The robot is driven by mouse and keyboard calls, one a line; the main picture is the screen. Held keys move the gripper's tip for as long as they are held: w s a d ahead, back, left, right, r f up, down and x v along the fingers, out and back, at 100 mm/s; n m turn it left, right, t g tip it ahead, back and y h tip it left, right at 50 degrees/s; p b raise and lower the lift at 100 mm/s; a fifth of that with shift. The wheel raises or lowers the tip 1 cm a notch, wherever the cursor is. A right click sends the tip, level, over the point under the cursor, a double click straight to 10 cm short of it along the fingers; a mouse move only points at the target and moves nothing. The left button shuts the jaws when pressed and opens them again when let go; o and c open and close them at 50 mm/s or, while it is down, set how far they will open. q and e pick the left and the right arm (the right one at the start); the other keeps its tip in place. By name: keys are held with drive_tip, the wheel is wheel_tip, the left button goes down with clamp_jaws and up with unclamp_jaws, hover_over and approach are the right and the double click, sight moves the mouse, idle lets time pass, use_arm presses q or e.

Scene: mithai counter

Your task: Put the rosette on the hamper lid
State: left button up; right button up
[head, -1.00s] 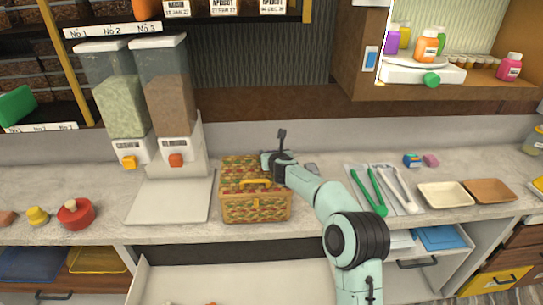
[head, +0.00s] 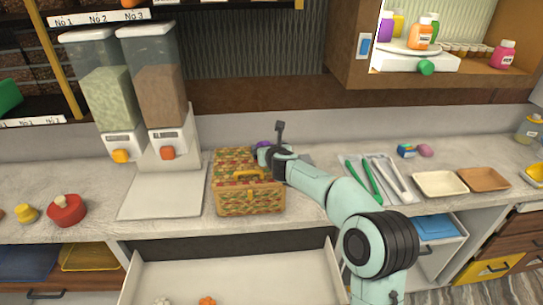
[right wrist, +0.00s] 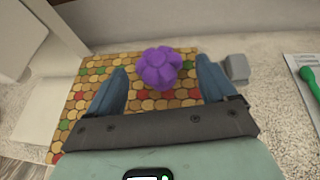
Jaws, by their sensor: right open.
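The purple rosette (right wrist: 160,68) rests on the lid of the hamper (right wrist: 88,92), near its far edge, in the right wrist view. In the head view a little of the rosette (head: 263,145) shows behind my gripper. The hamper (head: 248,202) is a patterned box with a yellow handle, standing on the counter with its lid shut. My right gripper (right wrist: 163,78) is open, its blue fingers on either side of the rosette with gaps visible. In the head view my right gripper (head: 268,154) is over the hamper's back right corner. My left gripper is out of view.
Two dispensers (head: 155,90) stand left of the hamper above a white tray (head: 162,192). Green tongs (head: 372,180) and shallow trays (head: 440,184) lie to the right. An open drawer (head: 235,280) sits below the counter front. A small grey block (right wrist: 237,68) is beside the hamper.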

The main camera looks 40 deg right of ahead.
drive_tip(key=v, duration=0.5)
drive_tip(key=shift+s+a+r, duration=0.15)
drive_tip(key=shift+s+a, duration=0.05)
drive_tip(key=shift+s, duration=0.1)
